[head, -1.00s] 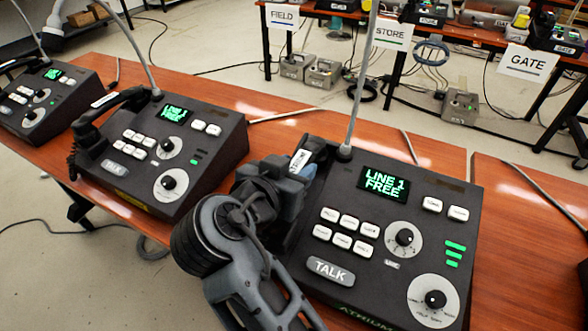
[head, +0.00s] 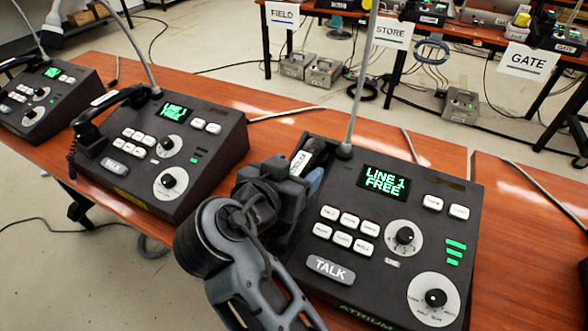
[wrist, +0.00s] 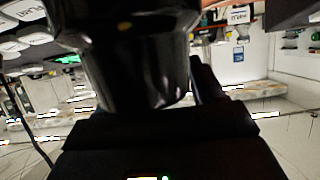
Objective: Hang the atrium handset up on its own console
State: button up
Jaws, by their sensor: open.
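The atrium console (head: 383,250) stands at front right, its screen (head: 383,181) reading LINE 1 FREE. The atrium handset (head: 303,157) lies along its left side, over the cradle area. Only its labelled upper end shows in the head view; my arm and gripper hide the rest. My gripper (head: 296,186) is at the handset, with its jaws open. In the wrist view a glossy black part, likely the handset (wrist: 130,55), fills the upper middle above a dark block. I cannot tell whether the handset is fully seated in the cradle.
A similar console (head: 205,160) with its handset (head: 108,118) on its left side stands to the left, and another (head: 45,100) beyond it. A thin grey stalk (head: 362,85) rises behind the atrium console. Tables labelled FIELD, STORE and GATE (head: 528,60) stand at the back.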

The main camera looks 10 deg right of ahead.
jog(key=shift+r, duration=0.2)
jog(key=v, duration=1.2)
jog(key=shift+b, duration=0.35)
jog(key=shift+f, duration=0.15)
dwell(1.5)
